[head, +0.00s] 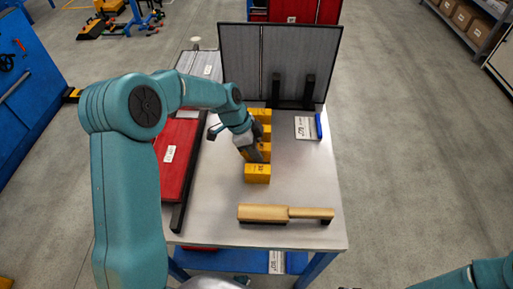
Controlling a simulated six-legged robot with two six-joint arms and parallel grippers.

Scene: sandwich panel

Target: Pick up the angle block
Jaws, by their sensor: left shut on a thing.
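Several yellow angle blocks stand in a row on the grey table (222,217). The nearest yellow block (257,174) is in plain view; the ones behind it (260,115) are partly covered by my left gripper. My left gripper (256,157) reaches down from the left into the near part of the row and is shut on a yellow block. Its fingertips are small and dark here, so I cannot tell exactly which block is between them. The held block seems at table height. My right gripper is out of view; only part of my right arm shows at the bottom right.
A wooden-handled brush (264,213) lies near the table's front edge. A grey panel (300,55) stands upright at the back by black brackets (308,90). A red panel (174,165) and black bar (189,172) lie left.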

